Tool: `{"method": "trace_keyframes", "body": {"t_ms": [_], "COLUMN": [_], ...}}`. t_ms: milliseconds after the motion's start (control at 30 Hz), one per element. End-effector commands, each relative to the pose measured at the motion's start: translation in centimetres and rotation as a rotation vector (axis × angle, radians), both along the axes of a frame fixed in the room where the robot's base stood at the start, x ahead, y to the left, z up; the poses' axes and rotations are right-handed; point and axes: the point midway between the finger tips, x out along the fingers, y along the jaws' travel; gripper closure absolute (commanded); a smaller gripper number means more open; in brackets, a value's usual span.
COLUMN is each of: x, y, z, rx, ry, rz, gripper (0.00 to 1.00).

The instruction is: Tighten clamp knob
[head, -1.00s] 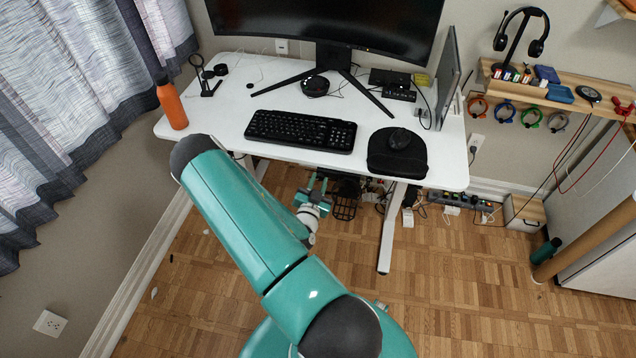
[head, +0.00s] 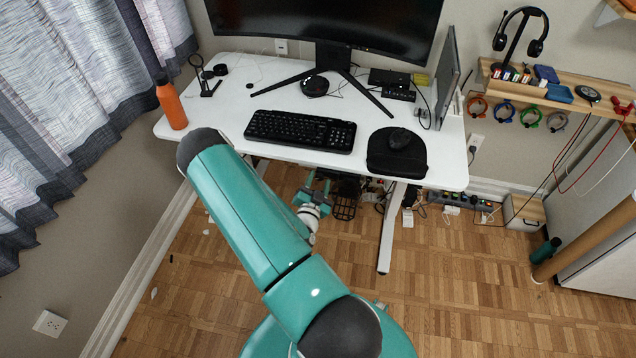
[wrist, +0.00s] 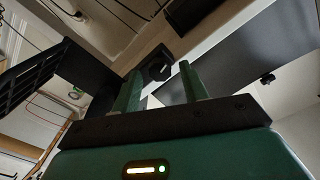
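A black clamp knob (wrist: 157,64) shows in the wrist view, under a pale beam or edge beneath the desk. My gripper (wrist: 160,74) has its two green fingers apart, one on each side of the knob in the picture. The knob appears just past the fingertips; I cannot tell whether they touch it. In the head view my gripper (head: 318,184) is low, under the front edge of the white desk (head: 225,130). The knob is hidden there by the desktop.
A black slatted tray (wrist: 35,70) is close on the left in the wrist view. A desk leg (head: 390,230) stands right of my gripper in the head view. The desktop holds a keyboard (head: 300,131), an orange bottle (head: 171,104) and a monitor (head: 325,25).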

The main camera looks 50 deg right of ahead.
Motion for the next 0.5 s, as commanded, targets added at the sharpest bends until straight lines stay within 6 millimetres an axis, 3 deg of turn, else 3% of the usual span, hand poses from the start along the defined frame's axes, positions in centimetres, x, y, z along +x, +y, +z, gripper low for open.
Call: {"method": "trace_keyframes", "body": {"t_ms": [333, 500], "x": [0.0, -0.8], "y": [0.3, 2.0], "z": [-0.1, -0.1], "rx": [0.002, 0.003], "ry": [0.001, 0.001], "rz": [0.002, 0.002], "gripper": [0.53, 0.53]}}
